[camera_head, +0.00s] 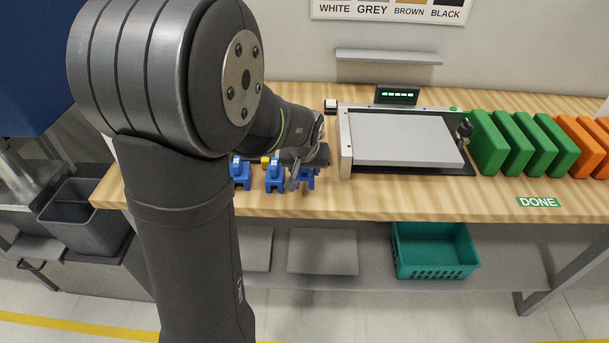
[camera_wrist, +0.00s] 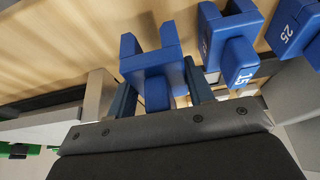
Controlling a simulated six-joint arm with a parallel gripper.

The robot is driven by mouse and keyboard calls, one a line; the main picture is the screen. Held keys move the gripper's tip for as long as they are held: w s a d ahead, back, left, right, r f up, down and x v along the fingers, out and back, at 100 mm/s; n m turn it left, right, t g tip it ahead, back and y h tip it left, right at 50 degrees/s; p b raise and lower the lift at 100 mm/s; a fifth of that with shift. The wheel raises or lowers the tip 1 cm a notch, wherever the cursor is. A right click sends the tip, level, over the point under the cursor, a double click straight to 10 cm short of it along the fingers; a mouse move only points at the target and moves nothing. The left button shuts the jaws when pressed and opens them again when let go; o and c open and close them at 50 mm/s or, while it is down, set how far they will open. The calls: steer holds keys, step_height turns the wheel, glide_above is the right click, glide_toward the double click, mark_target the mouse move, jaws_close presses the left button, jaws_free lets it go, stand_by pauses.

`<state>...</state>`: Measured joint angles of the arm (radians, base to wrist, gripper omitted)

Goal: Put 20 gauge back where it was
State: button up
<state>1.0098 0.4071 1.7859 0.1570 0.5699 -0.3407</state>
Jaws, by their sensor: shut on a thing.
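A blue U-shaped gauge (camera_wrist: 152,62) sits between the two fingers of my gripper (camera_wrist: 160,92) in the wrist view. My gripper is shut on it, and no number shows on its visible faces. In the head view the held gauge (camera_head: 308,178) is partly hidden by my gripper (camera_head: 298,176), low over the wooden bench. I cannot tell whether it touches the bench. A blue gauge marked 15 (camera_wrist: 238,62) stands beside it, apart. Another marked 25 (camera_wrist: 288,27) lies farther right in the wrist view.
A machine with a grey panel (camera_head: 405,138) is right of my gripper on the bench (camera_head: 420,195). Several green blocks (camera_head: 488,142) and orange blocks (camera_head: 580,146) stand farther right. A DONE label (camera_head: 538,202) is near the front edge. A teal basket (camera_head: 435,252) is below.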

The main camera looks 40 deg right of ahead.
steer(key=shift+f, duration=1.3)
steer(key=shift+f, duration=0.15)
steer(key=o, duration=1.1)
steer(key=v, duration=1.2)
